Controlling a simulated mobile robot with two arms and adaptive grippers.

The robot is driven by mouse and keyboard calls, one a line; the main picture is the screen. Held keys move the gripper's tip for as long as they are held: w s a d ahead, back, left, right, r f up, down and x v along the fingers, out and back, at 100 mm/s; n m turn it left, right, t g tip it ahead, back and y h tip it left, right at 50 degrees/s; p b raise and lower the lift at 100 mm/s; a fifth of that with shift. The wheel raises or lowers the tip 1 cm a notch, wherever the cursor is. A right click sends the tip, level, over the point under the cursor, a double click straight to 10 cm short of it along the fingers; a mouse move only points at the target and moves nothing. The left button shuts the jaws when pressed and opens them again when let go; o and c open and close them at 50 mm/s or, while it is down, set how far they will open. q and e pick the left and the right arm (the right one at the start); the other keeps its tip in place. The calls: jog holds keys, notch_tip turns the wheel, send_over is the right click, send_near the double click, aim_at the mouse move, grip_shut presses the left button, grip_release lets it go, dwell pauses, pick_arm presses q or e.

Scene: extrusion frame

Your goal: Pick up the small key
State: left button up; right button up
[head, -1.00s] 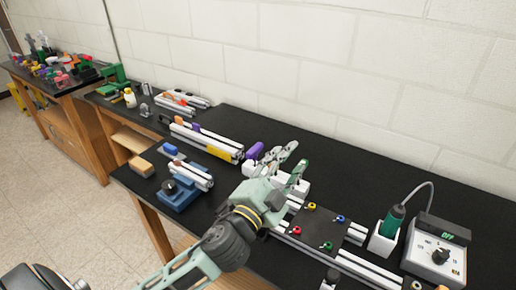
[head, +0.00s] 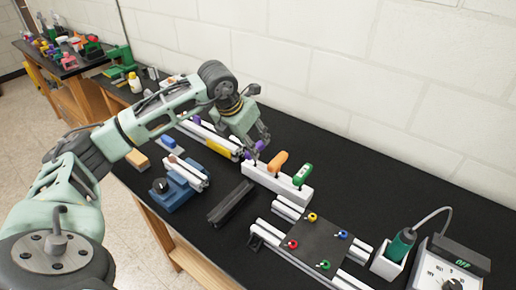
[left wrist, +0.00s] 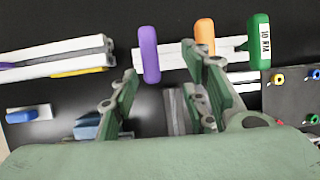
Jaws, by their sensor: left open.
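A white holder block (head: 262,178) carries upright keys with coloured handles: purple (head: 247,160), orange (head: 278,162) and green (head: 302,176). The green handle is labelled and reads about "10 MM" in the left wrist view (left wrist: 258,42). The purple handle looks the slimmest, but key sizes are hard to tell. My left gripper (head: 256,150) is over the holder's left end, beside the purple handle. In the left wrist view the purple handle (left wrist: 149,55) shows between and beyond the open, empty fingers. The orange handle (left wrist: 204,36) is just beyond the right finger. My right gripper is out of view.
A dark plate (head: 316,243) with coloured knobs lies on rails right of the holder. A dark bar (head: 231,202) and a blue fixture (head: 174,190) lie in front. A green driver (head: 401,243) stands in a white stand at right. The wall is behind.

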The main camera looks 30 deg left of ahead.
pick_arm(q)
jog(key=shift+a+f, duration=0.1)
jog(key=shift+a, duration=0.4)
jog(key=p+x, duration=0.2)
jog(key=x, duration=0.1)
jog(key=w+p+x, duration=0.1)
jog(key=p+x, duration=0.1)
jog(key=x, duration=0.1)
jog(key=shift+w+a+f, duration=0.15)
jog(key=shift+w, duration=0.1)
jog(key=shift+w+f, duration=0.1)
jog(key=shift+f, duration=0.2)
jog(key=shift+c, duration=0.5)
jog(key=shift+r, duration=0.1)
grip_shut()
